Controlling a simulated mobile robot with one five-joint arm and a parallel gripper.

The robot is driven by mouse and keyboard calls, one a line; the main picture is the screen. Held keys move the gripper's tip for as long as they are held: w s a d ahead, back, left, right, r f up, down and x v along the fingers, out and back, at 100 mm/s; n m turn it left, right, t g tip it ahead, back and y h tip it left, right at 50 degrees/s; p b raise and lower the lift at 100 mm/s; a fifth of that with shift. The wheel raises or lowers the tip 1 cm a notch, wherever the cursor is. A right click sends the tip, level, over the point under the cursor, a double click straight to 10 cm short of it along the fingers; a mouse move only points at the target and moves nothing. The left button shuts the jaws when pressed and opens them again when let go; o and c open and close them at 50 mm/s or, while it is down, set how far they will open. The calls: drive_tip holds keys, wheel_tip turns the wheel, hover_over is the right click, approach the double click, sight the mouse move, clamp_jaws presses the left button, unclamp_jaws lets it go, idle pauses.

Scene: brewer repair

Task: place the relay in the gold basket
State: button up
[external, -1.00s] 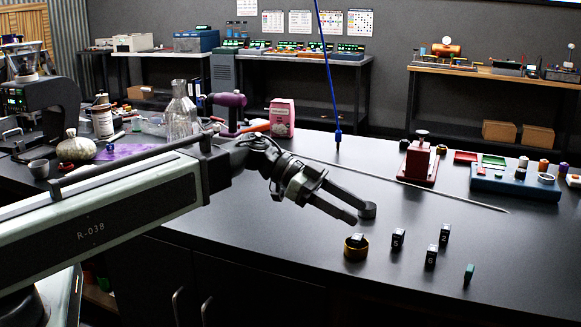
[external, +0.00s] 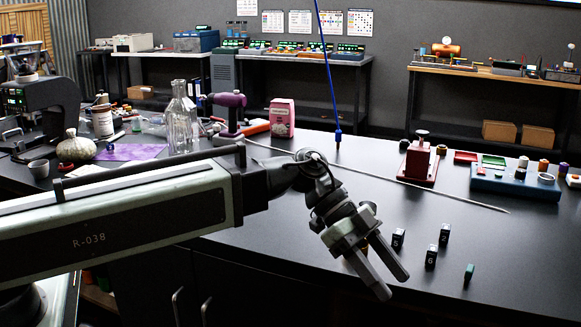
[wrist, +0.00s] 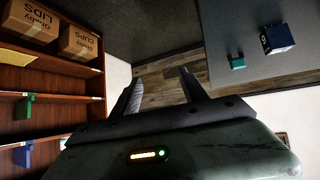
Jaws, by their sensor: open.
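Several small black blocks with white numbers stand on the dark bench: block 5 (external: 398,238), block 2 (external: 444,234) and block 6 (external: 431,257). I cannot tell by label which is the relay. The gold basket (external: 362,254) is almost wholly hidden behind my gripper; only a sliver of gold shows. My gripper (external: 392,283) is open and empty, pointing down over the bench's front edge, left of the blocks.
A red press (external: 418,163) and a blue tray (external: 514,182) stand farther back right. A thin rod (external: 430,190) lies across the bench. In the wrist view, wooden shelves (wrist: 50,80) with cartons are at left and the plank floor (wrist: 165,85) shows between the fingers.

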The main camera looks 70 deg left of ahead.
drive_tip(key=s+d+f+n+g+y, duration=0.1)
drive_tip(key=s+d+f+g+y, duration=0.1)
drive_tip(key=s+d+f, duration=0.15)
drive_tip(key=s+a+f+n+g+y, duration=0.2)
drive_tip(key=s+a+f+n+y, duration=0.3)
drive_tip(key=a+n, duration=0.5)
drive_tip(key=shift+s+f+n+g+y, duration=0.25)
drive_tip(key=shift+s+n+g+y, duration=0.2)
drive_tip(key=shift+s+y, duration=0.5)
